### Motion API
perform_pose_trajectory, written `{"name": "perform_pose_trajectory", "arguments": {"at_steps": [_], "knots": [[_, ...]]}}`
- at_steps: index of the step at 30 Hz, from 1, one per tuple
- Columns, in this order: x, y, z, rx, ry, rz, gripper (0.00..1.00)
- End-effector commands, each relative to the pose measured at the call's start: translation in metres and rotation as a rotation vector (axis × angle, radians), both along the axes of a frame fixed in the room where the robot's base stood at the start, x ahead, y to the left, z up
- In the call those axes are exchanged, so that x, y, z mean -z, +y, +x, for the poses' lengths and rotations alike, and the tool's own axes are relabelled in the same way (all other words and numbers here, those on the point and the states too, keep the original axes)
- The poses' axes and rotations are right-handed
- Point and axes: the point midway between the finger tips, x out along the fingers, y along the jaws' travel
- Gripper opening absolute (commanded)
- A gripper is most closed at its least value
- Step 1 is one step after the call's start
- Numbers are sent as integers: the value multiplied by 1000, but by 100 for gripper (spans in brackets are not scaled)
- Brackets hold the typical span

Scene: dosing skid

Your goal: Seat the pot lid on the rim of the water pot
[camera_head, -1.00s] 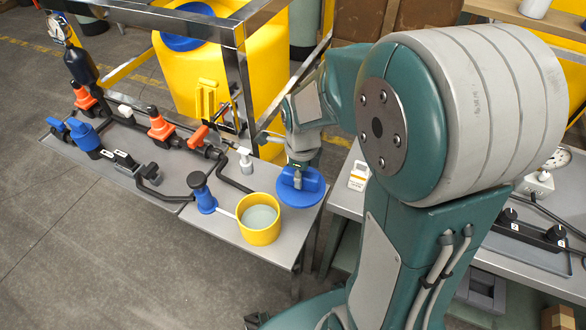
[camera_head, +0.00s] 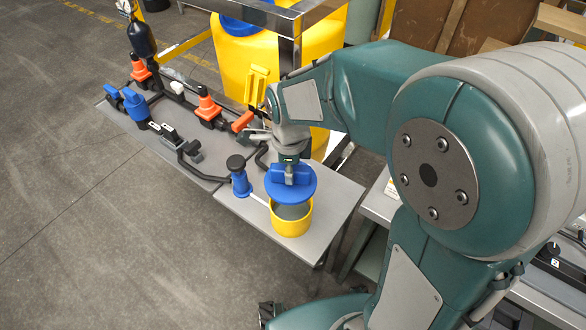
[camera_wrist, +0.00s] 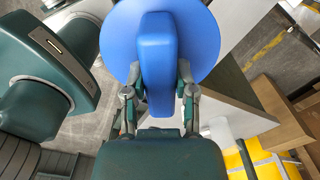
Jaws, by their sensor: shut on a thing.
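The blue round pot lid (camera_head: 306,190) is held by its upright handle in my gripper (camera_head: 289,165), which is shut on it. In the wrist view the lid (camera_wrist: 204,40) fills the upper middle, with its long handle between the fingers of my gripper (camera_wrist: 157,95). The yellow water pot (camera_head: 291,226) stands upright on the grey bench. The lid is over the back part of the pot's opening and hides that part of the rim. The front of the opening still shows. I cannot tell whether the lid touches the rim. The wrist view does not show the pot.
A blue hand pump (camera_head: 239,177) stands just left of the pot, with a pale spout reaching toward it. Orange-handled valves (camera_head: 207,107) and black pipes run along the bench behind. Bare bench (camera_head: 335,197) lies right of the pot. A yellow tank (camera_head: 240,62) stands behind.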

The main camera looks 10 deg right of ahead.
Motion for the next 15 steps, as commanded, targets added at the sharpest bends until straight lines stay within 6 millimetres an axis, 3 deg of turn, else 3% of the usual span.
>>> {"name": "perform_pose_trajectory", "arguments": {"at_steps": [15], "knots": [[38, 0, 0, 1, 3, -1, 0]]}}
